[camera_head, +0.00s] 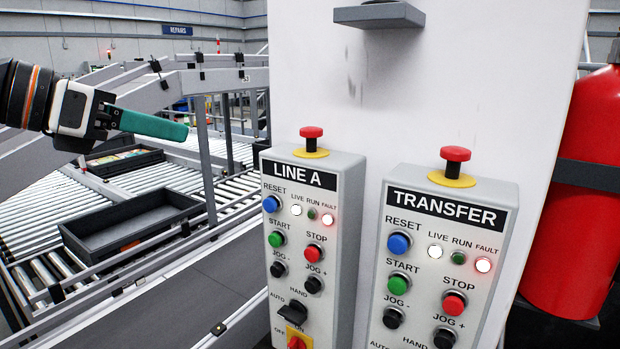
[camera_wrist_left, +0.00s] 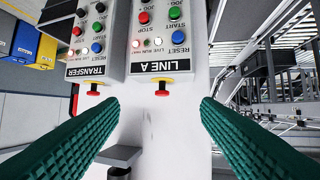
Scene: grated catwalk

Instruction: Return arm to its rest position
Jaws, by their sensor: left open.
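My left gripper (camera_head: 150,124) comes in from the left in the head view, with teal fingers in front of the conveyors. In the left wrist view its two ribbed teal fingers (camera_wrist_left: 162,140) stand wide apart with nothing between them. It is clear of the LINE A control box (camera_head: 338,230) and the TRANSFER control box (camera_head: 500,290). Both boxes also show upside down in the left wrist view, LINE A (camera_wrist_left: 152,85) and TRANSFER (camera_wrist_left: 72,65). My right gripper is in neither view.
A white pillar (camera_head: 440,90) carries both boxes, each topped by a red mushroom button. A grey bracket (camera_head: 378,15) juts out above. A red extinguisher (camera_head: 580,230) hangs at the right. Roller conveyors with a dark empty tray (camera_head: 80,239) lie at the left.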

